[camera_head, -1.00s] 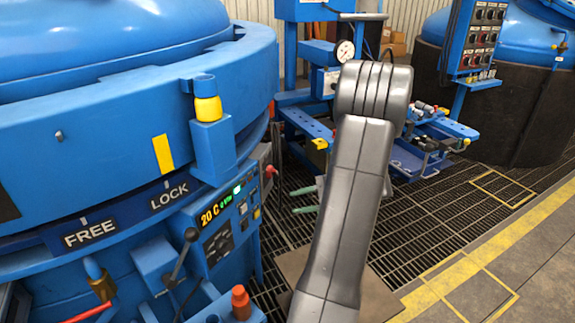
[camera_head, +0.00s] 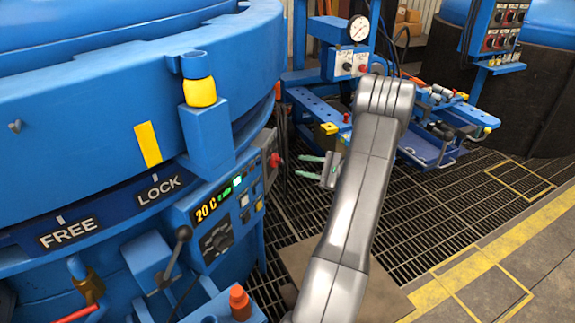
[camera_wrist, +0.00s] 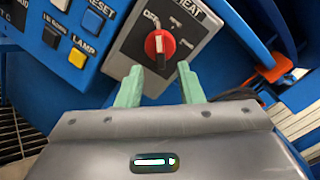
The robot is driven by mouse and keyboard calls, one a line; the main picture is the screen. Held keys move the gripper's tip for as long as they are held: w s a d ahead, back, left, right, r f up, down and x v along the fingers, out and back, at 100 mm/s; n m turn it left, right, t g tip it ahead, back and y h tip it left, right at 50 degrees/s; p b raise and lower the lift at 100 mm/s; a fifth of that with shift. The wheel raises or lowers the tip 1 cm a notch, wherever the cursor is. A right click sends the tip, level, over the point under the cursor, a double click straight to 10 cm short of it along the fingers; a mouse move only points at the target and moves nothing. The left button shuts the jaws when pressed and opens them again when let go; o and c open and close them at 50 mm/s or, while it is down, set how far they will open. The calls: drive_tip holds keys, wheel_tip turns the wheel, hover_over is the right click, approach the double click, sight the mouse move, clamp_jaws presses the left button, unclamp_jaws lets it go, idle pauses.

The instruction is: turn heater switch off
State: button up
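The heater switch is a red rotary knob (camera_wrist: 160,43) on a grey plate marked HEAT, seen in the wrist view. A white mark on the knob points roughly up, and an OFF label sits above it to the left. In the head view, a red knob (camera_head: 276,160) sticks out from a grey box on the furnace's side. My gripper (camera_wrist: 160,86) is open, with two green fingers apart and nothing between them. The knob lies beyond the fingertips, roughly centred between them. In the head view my gripper (camera_head: 312,166) points left toward the knob, with a gap.
Beside the switch, the blue panel carries a RESET button (camera_wrist: 92,21) and a yellow LAMP button (camera_wrist: 77,58). A furnace display (camera_head: 212,204) reads 20 C. A lever (camera_head: 180,240) and an orange-capped post (camera_head: 239,302) stand nearby. Grated floor (camera_head: 420,210) lies right.

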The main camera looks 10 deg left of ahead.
sight(283, 162)
drive_tip(key=a, duration=0.4)
drive_tip(key=w+a, duration=0.1)
drive_tip(key=a, duration=0.1)
drive_tip(key=shift+b, duration=0.35)
drive_tip(key=shift+c, duration=0.4)
clamp_jaws()
